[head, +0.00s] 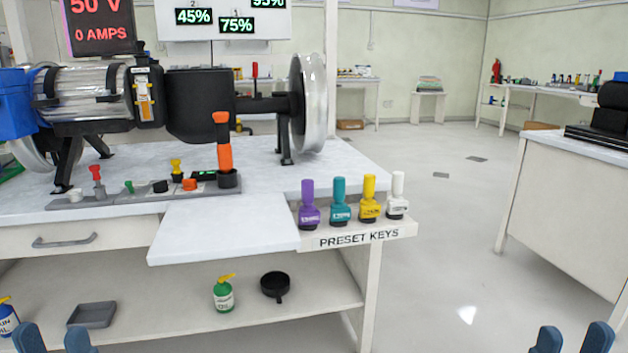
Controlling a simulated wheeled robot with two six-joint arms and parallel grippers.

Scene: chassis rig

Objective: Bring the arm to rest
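My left gripper (51,341) shows only as two blue fingertips at the bottom left edge, spread apart with nothing between them. My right gripper (573,340) shows the same way at the bottom right edge, its fingertips apart and empty. The arms behind both are out of view. An orange lever (223,150) stands upright at the right end of a grey control panel (130,198) on the bench. The motor rig (200,105) with a silver wheel (313,103) stands behind it. Both grippers are apart from all of these.
Purple (309,205), teal (340,203), yellow (369,200) and white (397,197) keys stand on the PRESET KEYS shelf. A green bottle (223,295), black pan (275,286) and grey tray (92,315) are on the lower shelf. Floor to the right is clear.

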